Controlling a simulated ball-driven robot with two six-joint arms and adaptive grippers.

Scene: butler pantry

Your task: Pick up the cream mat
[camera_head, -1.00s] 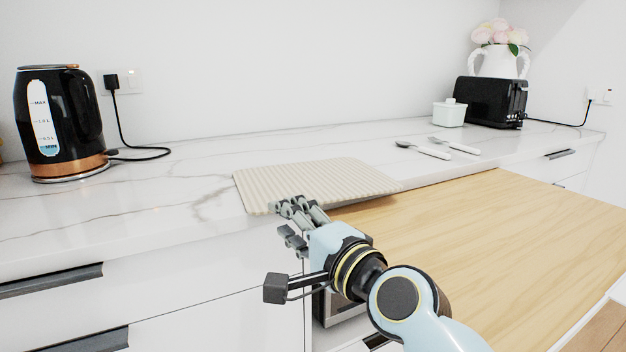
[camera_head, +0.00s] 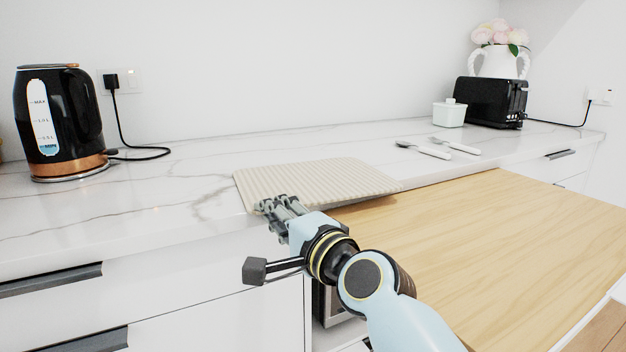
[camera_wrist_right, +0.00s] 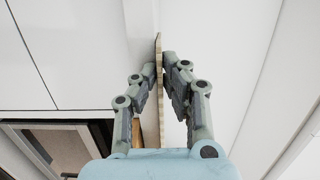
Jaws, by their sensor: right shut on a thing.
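The cream mat (camera_head: 318,180) is a ribbed rectangular mat. It lies on the white marble counter, its near side by the counter's front edge and its right part reaching toward the wooden surface. My right gripper (camera_head: 270,206) is at the mat's near left edge in the head view. In the right wrist view the fingers of my right gripper (camera_wrist_right: 162,72) are shut on the thin edge of the mat (camera_wrist_right: 160,105), one on each side. My left gripper is not in view.
A black kettle (camera_head: 60,120) stands at the left. A spoon (camera_head: 425,150), a fork (camera_head: 455,145), a white lidded pot (camera_head: 449,113) and a black toaster (camera_head: 490,102) are at the back right. The wooden surface (camera_head: 490,240) is clear.

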